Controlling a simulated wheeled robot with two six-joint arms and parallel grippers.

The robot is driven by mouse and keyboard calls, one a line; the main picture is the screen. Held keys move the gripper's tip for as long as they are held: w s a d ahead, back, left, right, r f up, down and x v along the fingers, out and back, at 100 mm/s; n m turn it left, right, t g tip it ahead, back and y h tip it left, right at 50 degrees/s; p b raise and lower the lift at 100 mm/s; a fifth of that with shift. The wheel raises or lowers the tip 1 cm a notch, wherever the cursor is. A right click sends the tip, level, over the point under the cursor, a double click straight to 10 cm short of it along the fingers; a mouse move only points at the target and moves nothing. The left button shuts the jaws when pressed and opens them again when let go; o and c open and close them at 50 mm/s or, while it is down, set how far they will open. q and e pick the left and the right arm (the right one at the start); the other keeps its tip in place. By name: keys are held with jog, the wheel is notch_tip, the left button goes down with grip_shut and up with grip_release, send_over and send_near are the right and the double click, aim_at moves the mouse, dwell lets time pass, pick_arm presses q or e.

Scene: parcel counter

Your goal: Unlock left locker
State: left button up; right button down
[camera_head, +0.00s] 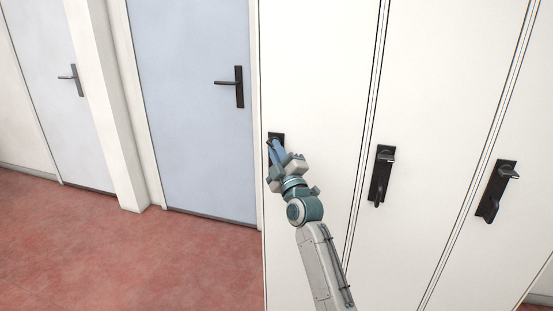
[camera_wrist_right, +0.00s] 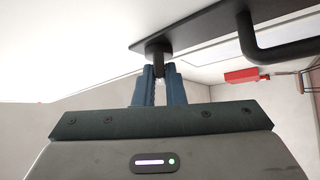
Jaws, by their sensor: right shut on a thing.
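The left locker (camera_head: 315,75) is a tall white door, shut, at the left of a row of white lockers. Its black lock plate (camera_head: 276,137) is mostly hidden behind my right gripper (camera_head: 273,146). In the right wrist view the black plate (camera_wrist_right: 205,30) carries a dark knob (camera_wrist_right: 158,50) and a bent handle (camera_wrist_right: 262,45). My right gripper also shows there (camera_wrist_right: 159,72), its blue fingers shut on the dark knob. Whether the knob is turned cannot be told. My left gripper is in neither view.
Two more white lockers, with black handles (camera_head: 380,176) and (camera_head: 496,191), stand to the right. A pale blue door (camera_head: 190,110) with a black lever (camera_head: 238,86) is to the left. The red floor (camera_head: 130,255) in front of it is clear. The right wrist view shows a red object (camera_wrist_right: 242,76) on a wall.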

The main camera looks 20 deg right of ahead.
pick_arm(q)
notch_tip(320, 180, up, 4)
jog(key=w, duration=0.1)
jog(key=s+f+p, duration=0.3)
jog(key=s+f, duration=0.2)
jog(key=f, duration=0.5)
pick_arm(e)
jog(key=m+h, duration=0.3)
jog(key=m, duration=0.1)
jog(key=m+t+h, duration=0.1)
jog(key=m+h, duration=0.2)
jog(key=m, duration=0.1)
jog(key=a+m+t+h, duration=0.1)
jog(key=m+h, duration=0.3)
jog(key=shift+w+f+m, duration=0.3)
jog(key=shift+f, duration=0.05)
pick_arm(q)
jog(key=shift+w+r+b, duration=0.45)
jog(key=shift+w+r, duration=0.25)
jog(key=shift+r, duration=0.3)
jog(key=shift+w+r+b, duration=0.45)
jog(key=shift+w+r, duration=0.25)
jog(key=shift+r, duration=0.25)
pick_arm(e)
jog(key=shift+w+a+m+g+h, duration=0.1)
jog(key=shift+m+g+h, duration=0.6)
jog(key=shift+m+h, duration=1.25)
jog(key=shift+m+g+h, duration=0.7)
jog(key=shift+m+h, duration=1.05)
jog(key=shift+m, duration=0.3)
